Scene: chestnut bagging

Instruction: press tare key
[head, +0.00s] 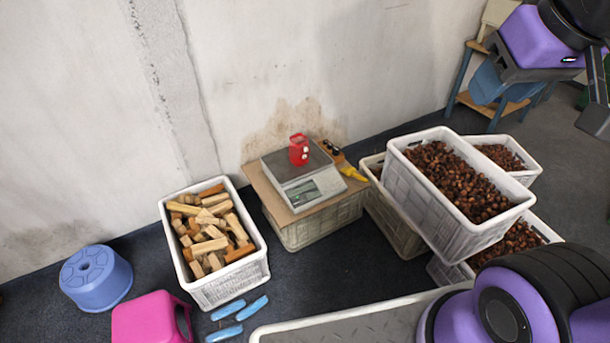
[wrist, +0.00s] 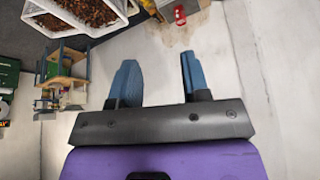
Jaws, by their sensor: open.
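The scale (head: 301,183) stands on a board on a crate against the wall, with a grey pan and a pale front panel with a display (head: 300,194). Its tare key is too small to make out in the head view. A small red bag (head: 299,150) stands on the pan; a red item also shows at the top of the wrist view (wrist: 180,14). My gripper (wrist: 160,78) is open and empty in the wrist view, its two blue fingers spread over bare wall and well apart from the scale.
A yellow-handled tool (head: 352,173) lies at the scale's right. White crates of chestnuts (head: 412,185) stand further right, and a crate of wood blocks (head: 212,294) left. A blue stool (head: 96,279) and a pink stool (head: 150,322) are at lower left. A shelf (head: 462,75) is at upper right.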

